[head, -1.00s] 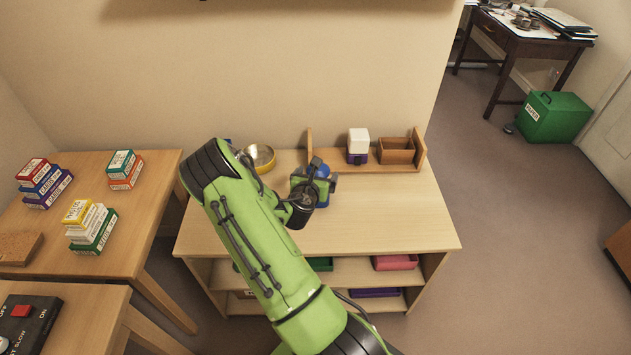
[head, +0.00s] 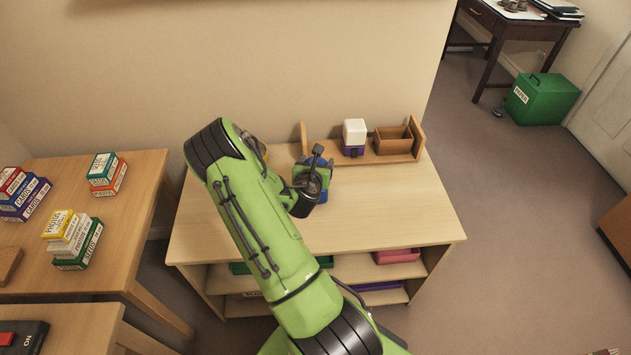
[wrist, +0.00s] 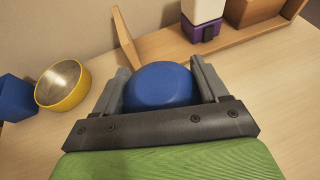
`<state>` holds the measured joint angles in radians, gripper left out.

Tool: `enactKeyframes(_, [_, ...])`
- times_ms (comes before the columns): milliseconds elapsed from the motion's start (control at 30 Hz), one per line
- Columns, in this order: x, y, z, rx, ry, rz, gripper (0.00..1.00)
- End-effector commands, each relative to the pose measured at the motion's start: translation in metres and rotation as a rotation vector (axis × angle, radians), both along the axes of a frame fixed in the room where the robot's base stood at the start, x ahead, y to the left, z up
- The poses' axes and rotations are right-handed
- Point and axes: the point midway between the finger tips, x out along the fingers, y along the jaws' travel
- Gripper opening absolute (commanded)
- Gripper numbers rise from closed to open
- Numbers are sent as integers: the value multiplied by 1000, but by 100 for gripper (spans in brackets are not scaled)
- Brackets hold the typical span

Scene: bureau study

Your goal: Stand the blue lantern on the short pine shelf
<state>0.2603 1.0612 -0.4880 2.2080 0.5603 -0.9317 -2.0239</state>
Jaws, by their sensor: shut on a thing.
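My gripper (wrist: 160,84) is shut on the blue lantern (wrist: 163,82), whose rounded blue top shows between the two fingers in the wrist view. In the head view the arm hides most of the lantern, and a bit of blue (head: 325,192) shows beside my gripper (head: 316,182). They are over the light wood table, in front of the left end of the short pine shelf (head: 303,138). Whether the lantern touches the tabletop is hidden. The shelf also shows in the wrist view (wrist: 125,38), with an upright panel at its left end.
A white and purple lantern (head: 354,137) and a brown wooden box (head: 393,140) stand on the shelf's middle and right. Its left part looks bare. A yellow bowl (wrist: 62,84) and another blue object (wrist: 14,98) stand left of my gripper. The tabletop's right side is clear.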

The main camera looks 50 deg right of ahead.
Motion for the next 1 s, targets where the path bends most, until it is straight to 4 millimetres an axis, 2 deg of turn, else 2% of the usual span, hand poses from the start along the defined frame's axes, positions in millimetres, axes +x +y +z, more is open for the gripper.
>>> enactKeyframes(33, [0,0,1,-1,0,0,30])
enactKeyframes(233, [0,-1,1,-3,-1,0,0])
enactKeyframes(433, [0,-1,7,-4,-2,0,0])
enactKeyframes(567, [0,-1,34,-4,-4,-1,0])
enactKeyframes(700, [1,-1,72,-4,-5,0,0])
enactKeyframes(800, [0,-1,91,-3,-5,0,0])
enactKeyframes(900, [0,-1,102,-3,-3,1,0])
enactKeyframes(1000, [0,0,103,-3,-1,0,0])
